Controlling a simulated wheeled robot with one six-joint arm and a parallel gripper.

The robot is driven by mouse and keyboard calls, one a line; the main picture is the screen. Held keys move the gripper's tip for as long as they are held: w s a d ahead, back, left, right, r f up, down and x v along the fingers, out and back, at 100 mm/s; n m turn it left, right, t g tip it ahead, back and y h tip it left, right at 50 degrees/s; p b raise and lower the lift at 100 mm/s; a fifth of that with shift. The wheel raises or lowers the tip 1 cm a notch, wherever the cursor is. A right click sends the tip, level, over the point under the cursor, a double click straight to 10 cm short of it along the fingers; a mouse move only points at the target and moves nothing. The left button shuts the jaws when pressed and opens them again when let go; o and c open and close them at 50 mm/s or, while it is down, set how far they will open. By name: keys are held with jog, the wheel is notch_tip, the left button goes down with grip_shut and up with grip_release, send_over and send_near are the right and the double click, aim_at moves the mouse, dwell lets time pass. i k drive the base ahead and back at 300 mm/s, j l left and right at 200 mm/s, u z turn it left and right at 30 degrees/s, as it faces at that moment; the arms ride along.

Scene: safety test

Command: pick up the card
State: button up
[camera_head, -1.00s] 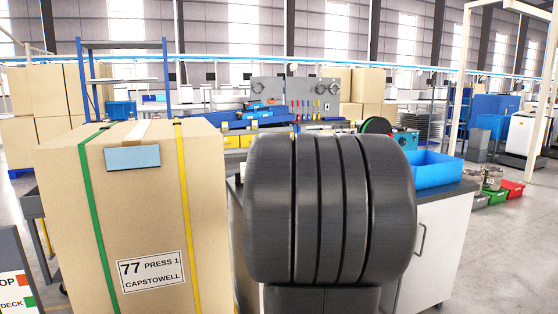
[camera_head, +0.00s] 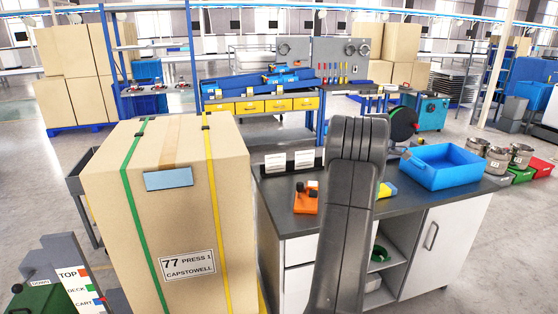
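Two small white cards or labels, left (camera_head: 275,161) and right (camera_head: 304,158), stand at the back left edge of the grey-topped workbench (camera_head: 275,210). Their print is too small to read, and I cannot tell whether either is the task's card. A blue-grey rectangular patch (camera_head: 168,179) is on the upper front of a tall cardboard box (camera_head: 115,220). A white label (camera_head: 188,266) reading "77 PRESS 1 CAPSTOWELL" is lower on that box. My dark grey arm (camera_head: 345,220) rises in front of the bench and hides part of it. My gripper's fingers are not visible.
On the bench are an orange block-like item (camera_head: 306,200), a dark reel (camera_head: 403,123) and an open blue bin (camera_head: 446,168). A sign reading TOP, DECK, CART (camera_head: 78,280) stands at lower left. Metal pots (camera_head: 497,160) are at right.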

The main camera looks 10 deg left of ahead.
aim_at(274, 163)
jog(key=i+l, duration=0.1)
jog(key=i, duration=0.45)
jog(key=i+u, duration=0.15)
jog(key=i, duration=0.35)
jog(key=i+l, duration=0.2)
jog(key=i, duration=0.35)
jog(key=i+u, duration=0.1)
jog(key=u, duration=1.05)
